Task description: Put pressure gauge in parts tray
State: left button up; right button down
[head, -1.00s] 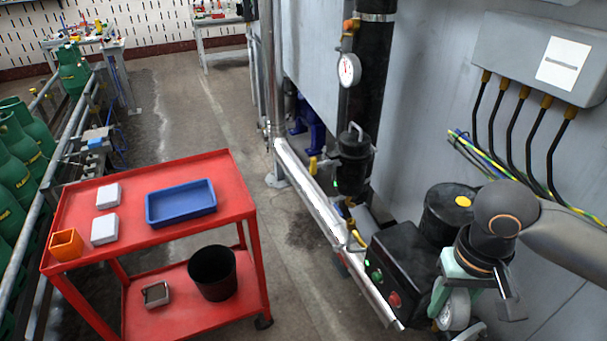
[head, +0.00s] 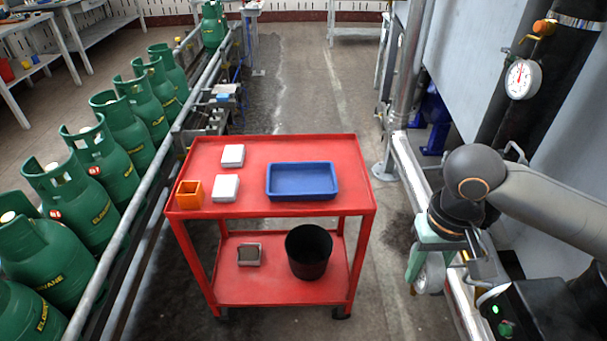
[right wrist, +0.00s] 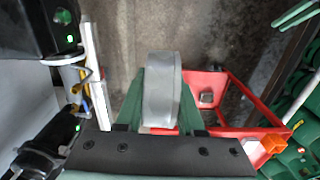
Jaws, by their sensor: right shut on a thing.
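My right gripper (head: 425,268) is shut on a pressure gauge (head: 433,276), a round grey-rimmed disc held to the right of the red cart. In the right wrist view the gauge (right wrist: 162,90) sits edge-on between the two green fingers (right wrist: 162,108). The blue parts tray (head: 302,194) lies empty on the cart's top shelf, left of the gripper and apart from it. The tray cannot be made out in the right wrist view. My left gripper is not in view.
The red cart (head: 365,200) also carries white boxes (head: 226,188), an orange holder (head: 189,194) and, below, a black bin (head: 309,252). Green gas cylinders (head: 120,125) line a conveyor at left. Another gauge (head: 522,79) is mounted on the pipe. The floor behind the cart is clear.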

aim_at(311, 184)
jog(key=i+j, duration=0.35)
jog(key=i, duration=0.2)
jog(key=i+j, duration=0.35)
jog(key=i, duration=0.15)
